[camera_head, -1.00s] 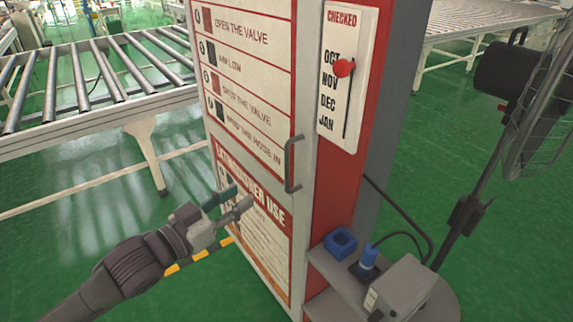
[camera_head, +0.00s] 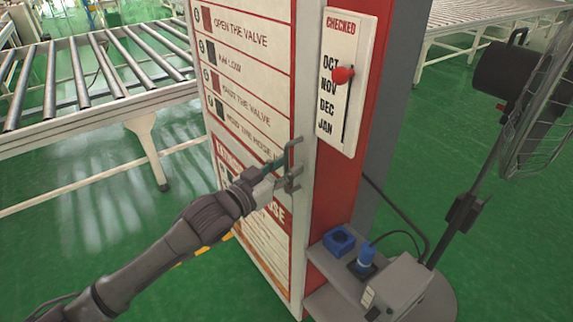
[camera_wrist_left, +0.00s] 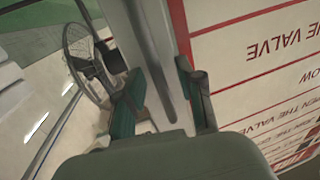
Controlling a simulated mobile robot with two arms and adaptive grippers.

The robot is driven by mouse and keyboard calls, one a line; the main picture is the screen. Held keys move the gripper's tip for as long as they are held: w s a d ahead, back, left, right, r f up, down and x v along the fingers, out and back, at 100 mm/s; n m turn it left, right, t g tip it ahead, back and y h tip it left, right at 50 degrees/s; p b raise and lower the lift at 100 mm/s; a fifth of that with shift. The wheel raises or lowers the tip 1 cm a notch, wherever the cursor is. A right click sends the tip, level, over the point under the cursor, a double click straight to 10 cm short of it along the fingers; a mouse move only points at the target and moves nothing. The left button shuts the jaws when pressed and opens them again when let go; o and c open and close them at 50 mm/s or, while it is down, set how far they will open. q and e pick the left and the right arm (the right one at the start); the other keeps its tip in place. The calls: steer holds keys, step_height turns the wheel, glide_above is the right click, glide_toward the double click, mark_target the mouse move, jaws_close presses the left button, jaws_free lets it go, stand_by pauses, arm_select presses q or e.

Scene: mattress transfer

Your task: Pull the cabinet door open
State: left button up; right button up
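The cabinet door (camera_head: 243,98) is white with red printed text and looks closed against the red cabinet frame (camera_head: 337,195). A grey bar handle (camera_head: 289,150) stands upright near the door's right edge. In the left wrist view the handle (camera_wrist_left: 152,50) runs between two green fingers (camera_wrist_left: 165,95), which are apart, with gaps beside the bar. The handle's lower end is partly hidden by the gripper. My right gripper does not show.
A roller conveyor (camera_head: 95,80) stands at the left, behind the door. At the right are a shelf with a blue item (camera_head: 339,241), a grey box (camera_head: 385,283) and a pedestal fan (camera_head: 535,105). Green floor is open in front at left.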

arm_select(q)
jaws_close()
stand_by(0.5)
